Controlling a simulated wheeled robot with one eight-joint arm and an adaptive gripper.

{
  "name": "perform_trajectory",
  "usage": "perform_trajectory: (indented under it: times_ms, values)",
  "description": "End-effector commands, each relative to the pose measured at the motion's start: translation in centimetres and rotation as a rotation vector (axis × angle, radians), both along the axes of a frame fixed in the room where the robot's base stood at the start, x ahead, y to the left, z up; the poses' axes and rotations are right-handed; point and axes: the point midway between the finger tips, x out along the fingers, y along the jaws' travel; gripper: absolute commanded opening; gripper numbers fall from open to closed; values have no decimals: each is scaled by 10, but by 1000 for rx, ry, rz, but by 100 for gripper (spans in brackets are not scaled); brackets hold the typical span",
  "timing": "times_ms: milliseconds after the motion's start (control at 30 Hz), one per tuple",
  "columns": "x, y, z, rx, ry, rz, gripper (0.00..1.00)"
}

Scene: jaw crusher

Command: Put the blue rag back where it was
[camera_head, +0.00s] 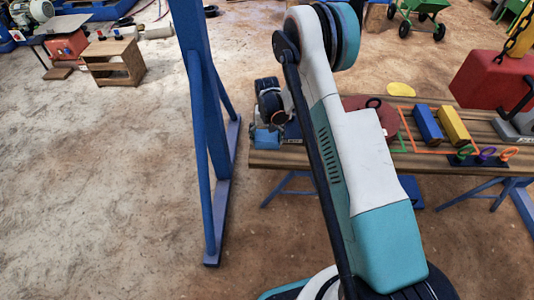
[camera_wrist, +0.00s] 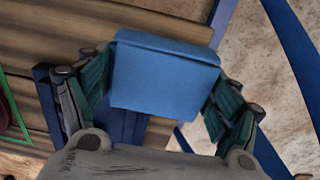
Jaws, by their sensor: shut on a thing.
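The blue rag (camera_wrist: 165,75) shows as a folded block in the wrist view, between the two green-padded fingers of my gripper (camera_wrist: 160,88). The fingers are shut on its left and right sides. In the head view the blue rag (camera_head: 265,139) shows at the left end of the wooden table (camera_head: 275,159), below my dark wrist. The wrist view shows the rag overlapping the table's edge, with planks (camera_wrist: 60,45) at upper left and ground to the right. I cannot tell whether the rag touches the table.
A blue post frame (camera_head: 205,130) stands just left of the table. A wooden crate (camera_head: 113,62) stands far left. The left floor is mostly clear.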

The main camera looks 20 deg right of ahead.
Motion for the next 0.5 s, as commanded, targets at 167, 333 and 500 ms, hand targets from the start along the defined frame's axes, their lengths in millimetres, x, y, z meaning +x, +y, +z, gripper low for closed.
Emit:
perform_trajectory:
  times_ms: [167,333,500]
  values:
    - [0,0,-33,1,0,0,64]
    - [0,0,-42,1,0,0,64]
    - [0,0,-60,1,0,0,64]
